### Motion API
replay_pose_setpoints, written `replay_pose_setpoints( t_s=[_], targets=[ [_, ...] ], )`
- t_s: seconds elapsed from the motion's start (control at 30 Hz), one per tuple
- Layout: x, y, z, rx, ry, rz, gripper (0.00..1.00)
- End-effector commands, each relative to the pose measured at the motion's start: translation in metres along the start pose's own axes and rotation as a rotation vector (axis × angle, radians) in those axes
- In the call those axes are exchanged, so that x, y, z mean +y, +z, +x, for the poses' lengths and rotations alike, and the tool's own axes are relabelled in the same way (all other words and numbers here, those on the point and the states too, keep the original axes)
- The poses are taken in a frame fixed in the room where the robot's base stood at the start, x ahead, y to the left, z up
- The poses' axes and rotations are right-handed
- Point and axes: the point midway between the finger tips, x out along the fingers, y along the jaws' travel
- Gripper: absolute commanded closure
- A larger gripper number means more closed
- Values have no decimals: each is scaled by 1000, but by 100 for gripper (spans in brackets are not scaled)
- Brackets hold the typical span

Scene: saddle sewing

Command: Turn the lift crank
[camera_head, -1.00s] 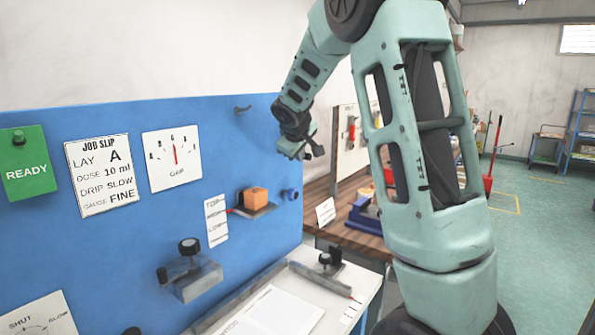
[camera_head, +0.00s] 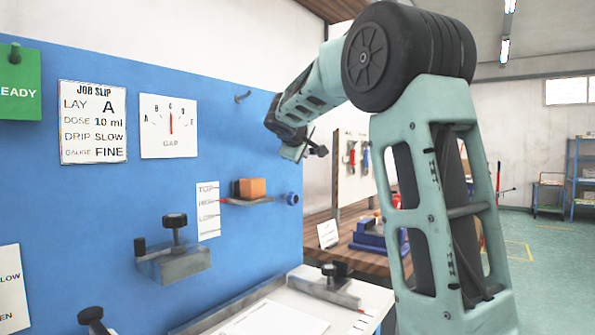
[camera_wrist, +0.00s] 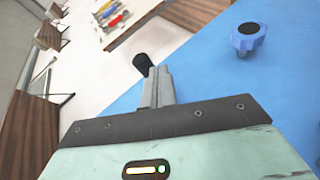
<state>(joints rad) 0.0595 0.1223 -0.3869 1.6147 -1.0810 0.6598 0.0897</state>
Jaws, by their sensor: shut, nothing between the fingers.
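My gripper (camera_head: 308,153) is high by the right edge of the blue panel (camera_head: 120,240), above and right of a blue knob (camera_head: 292,198). In the wrist view the grey fingers (camera_wrist: 158,88) are shut, apart from the dark-centred blue knob (camera_wrist: 247,37). A black rounded piece (camera_wrist: 143,65) shows just past the fingertips; I cannot tell whether it is the crank's grip or touches them. The crank itself is not clearly visible. An orange block (camera_head: 252,188) sits on a small shelf (camera_head: 245,201) beside a TOP-HIGH-LOW scale (camera_head: 208,210).
A bare peg (camera_head: 243,96) sticks out of the panel left of my wrist. A bracket with a black knob (camera_head: 174,220) juts out lower left. A wooden bench (camera_head: 360,255) and white tool board (camera_head: 355,165) stand behind. Open floor lies to the right.

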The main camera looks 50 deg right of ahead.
Motion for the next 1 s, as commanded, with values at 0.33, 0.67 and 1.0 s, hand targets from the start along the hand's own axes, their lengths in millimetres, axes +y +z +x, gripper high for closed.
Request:
replay_pose_setpoints(
  t_s=[0.33, 0.67, 1.0],
  targets=[
    [-2, 4, 9, 26, 133, -49, 100],
    [4, 3, 10, 38, 198, -77, 100],
    [7, 2, 9, 40, 210, -81, 100]
  ],
)
